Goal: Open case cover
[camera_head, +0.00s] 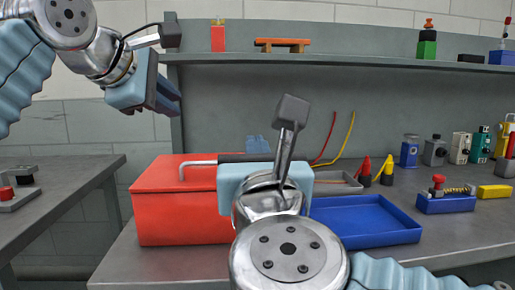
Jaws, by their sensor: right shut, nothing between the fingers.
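The red case (185,205) stands on the grey workbench, left of centre, with its cover (165,165) down. A bent metal handle with a black grip (235,157) runs along its top. My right gripper (258,178) is in front of the case's right part and hides it. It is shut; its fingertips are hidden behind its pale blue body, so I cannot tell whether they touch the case. My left gripper (168,97) is raised above and left of the case, apart from it. Its dark fingers are seen from the side, so their opening is unclear.
A blue tray (385,238) lies right of my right gripper, with a grey tray (335,185) behind it. Red and yellow tools (386,170) and several small parts stand further right. A shelf (350,62) crosses above. A second table (60,185) is at left.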

